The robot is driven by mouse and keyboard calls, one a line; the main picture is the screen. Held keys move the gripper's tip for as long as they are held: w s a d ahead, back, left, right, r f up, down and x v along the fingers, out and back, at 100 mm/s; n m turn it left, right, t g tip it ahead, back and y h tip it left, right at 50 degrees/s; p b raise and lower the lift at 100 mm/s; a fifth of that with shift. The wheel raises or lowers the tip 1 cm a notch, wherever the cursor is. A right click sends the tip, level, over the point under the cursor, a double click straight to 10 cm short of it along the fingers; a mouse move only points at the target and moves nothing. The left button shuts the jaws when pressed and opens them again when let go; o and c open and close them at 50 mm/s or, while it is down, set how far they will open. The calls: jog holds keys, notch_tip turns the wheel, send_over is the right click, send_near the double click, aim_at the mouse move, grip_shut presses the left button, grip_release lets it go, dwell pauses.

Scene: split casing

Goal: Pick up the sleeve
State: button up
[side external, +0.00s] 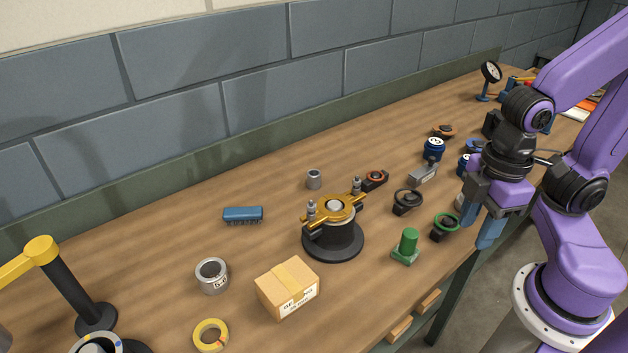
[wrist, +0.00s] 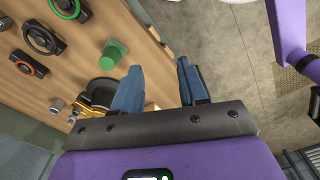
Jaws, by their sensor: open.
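A small grey hollow cylinder (side external: 314,180), which looks like the sleeve, stands upright on the bench behind the black round fixture (side external: 333,243) with the gold clamp bar (side external: 343,209). A small grey cylinder that seems to be the same one shows at the lower left of the wrist view (wrist: 57,104). My gripper (side external: 477,226) is at the right, over the bench's front edge, well away from the sleeve. Its two blue fingers are apart with nothing between them, as the wrist view also shows (wrist: 160,66).
A green cylinder on a base (side external: 407,245), a green-ringed part (side external: 445,227) and a black ring part (side external: 407,201) lie between gripper and fixture.

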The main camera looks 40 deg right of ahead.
jog(key=o, duration=0.5)
